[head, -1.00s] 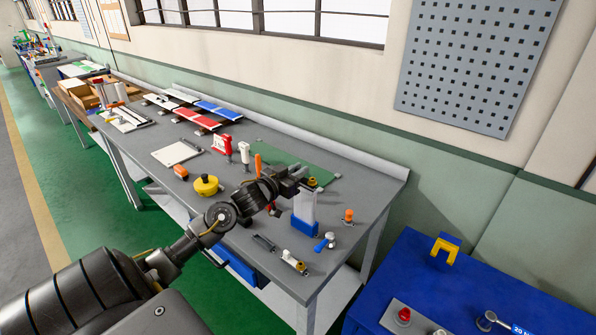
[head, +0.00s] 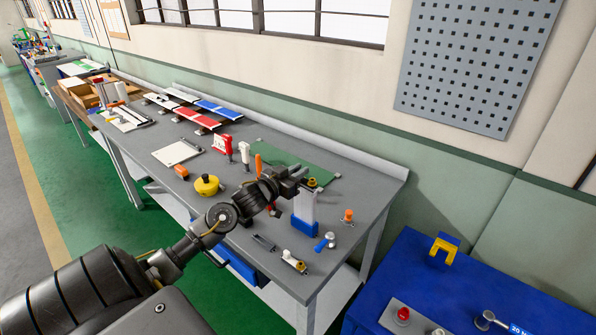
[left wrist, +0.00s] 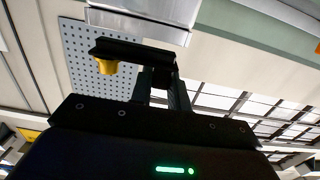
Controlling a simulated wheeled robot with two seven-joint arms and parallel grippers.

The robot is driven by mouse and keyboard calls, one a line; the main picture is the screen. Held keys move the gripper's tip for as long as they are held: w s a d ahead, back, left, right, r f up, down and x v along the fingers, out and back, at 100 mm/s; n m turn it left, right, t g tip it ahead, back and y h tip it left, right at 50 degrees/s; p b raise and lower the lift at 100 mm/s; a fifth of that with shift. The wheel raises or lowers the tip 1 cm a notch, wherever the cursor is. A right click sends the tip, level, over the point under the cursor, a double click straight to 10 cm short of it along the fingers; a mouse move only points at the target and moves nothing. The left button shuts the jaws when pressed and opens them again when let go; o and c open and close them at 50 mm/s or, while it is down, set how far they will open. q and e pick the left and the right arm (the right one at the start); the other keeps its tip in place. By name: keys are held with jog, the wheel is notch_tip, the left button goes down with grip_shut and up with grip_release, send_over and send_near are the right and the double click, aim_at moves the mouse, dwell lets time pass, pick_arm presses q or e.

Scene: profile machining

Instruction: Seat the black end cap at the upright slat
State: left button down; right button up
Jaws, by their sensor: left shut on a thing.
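The upright slat (head: 306,204) is a pale, whitish piece standing in a blue base (head: 303,227) near the front right end of the workbench. My left gripper (head: 296,178) is at its top, shut on a black end cap (head: 308,186) with a yellow knob (head: 313,182). The cap is at the slat's top end; I cannot tell whether it touches. In the left wrist view the black end cap (left wrist: 120,49) sticks out from the gripper (left wrist: 160,75), its yellow knob pointing down in the picture. A pale piece (left wrist: 140,25), probably the slat, lies close beyond the cap. My right gripper is out of view.
The grey workbench (head: 255,265) holds a yellow pot-shaped thing (head: 206,186), a red holder (head: 222,145), an orange part (head: 348,215), a blue-handled part (head: 325,242) and a green mat (head: 290,165). A blue table (head: 400,270) stands at the right.

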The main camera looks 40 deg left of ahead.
pick_arm(q)
jog(key=shift+f+b, duration=0.55)
jog(key=shift+f, duration=0.55)
dwell(0.3)
jog(key=c, duration=1.3)
grip_release()
jog(key=shift+o, duration=0.2)
jog(key=shift+s, duration=0.1)
jog(key=s+b, duration=0.2)
jog(key=s, duration=0.8)
jog(key=shift+s+d+r+b, duration=0.15)
jog(key=shift+s+r+b, duration=0.15)
jog(key=shift+s+b, duration=0.1)
